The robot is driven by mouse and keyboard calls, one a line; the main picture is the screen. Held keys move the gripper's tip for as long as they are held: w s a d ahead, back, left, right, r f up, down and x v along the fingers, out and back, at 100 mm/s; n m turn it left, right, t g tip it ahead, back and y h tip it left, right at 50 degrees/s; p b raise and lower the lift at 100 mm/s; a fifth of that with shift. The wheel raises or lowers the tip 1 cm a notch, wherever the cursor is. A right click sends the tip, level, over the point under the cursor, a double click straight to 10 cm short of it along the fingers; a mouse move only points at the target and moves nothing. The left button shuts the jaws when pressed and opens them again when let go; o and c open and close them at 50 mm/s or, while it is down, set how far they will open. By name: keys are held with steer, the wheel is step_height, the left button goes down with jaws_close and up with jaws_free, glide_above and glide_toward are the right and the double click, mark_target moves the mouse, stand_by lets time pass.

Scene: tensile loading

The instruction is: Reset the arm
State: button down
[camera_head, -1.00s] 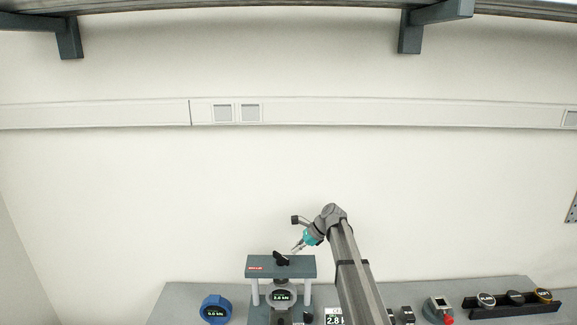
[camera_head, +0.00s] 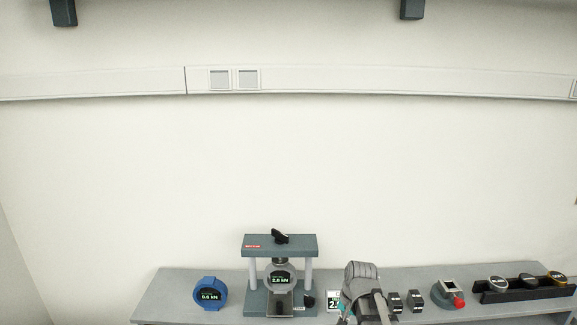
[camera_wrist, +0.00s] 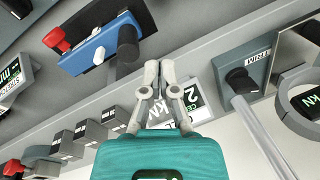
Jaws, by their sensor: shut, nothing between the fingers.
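My gripper (camera_wrist: 158,78) shows in the wrist view with its two grey fingers together and nothing between them. It is apart from the bench items in that view. In the head view my arm (camera_head: 362,280) is folded low in front of the bench, right of the test frame (camera_head: 280,245). The gripper itself is mostly hidden there; only a bit of teal shows. The test frame has a dark crossbeam, two light posts and a black knob on top. A round gauge (camera_head: 281,279) sits inside it and seems to read 2.8 kN.
The grey bench (camera_head: 170,288) carries a blue ring gauge (camera_head: 209,294) at left, small dark blocks (camera_head: 405,301), a box with a red knob (camera_head: 447,294) and a black rack (camera_head: 525,289) of round gauges at right. A blue device (camera_wrist: 97,46) shows in the wrist view.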

steer(key=s+d+f+n+h+b, duration=0.1)
steer(key=s+f+n, duration=0.3)
steer(key=s, duration=0.5)
steer(key=shift+s+d+f+n+g+h+b, duration=0.15)
steer(key=shift+s+n+g+h+b, duration=0.2)
steer(key=shift+b, duration=0.55)
steer(key=shift+w, duration=0.2)
steer(key=w+a+r+n+t+h+p, duration=0.2)
steer(key=w+a+r+n+t+h, duration=0.3)
steer(key=w+a+r+h, duration=0.5)
steer(key=w+a+r+n+t+h+p, duration=0.1)
steer(key=a+r+t, duration=0.3)
steer(key=a, duration=0.6)
steer(key=w+a+r+n+t+h, duration=0.1)
steer(key=w+a+r+n+t, duration=0.1)
steer(key=a+r, duration=0.6)
steer(key=shift+w+a+r+n+t+p, duration=0.2)
steer(key=shift+a+n+t+p, duration=0.15)
steer(key=shift+a+n+t, duration=0.5)
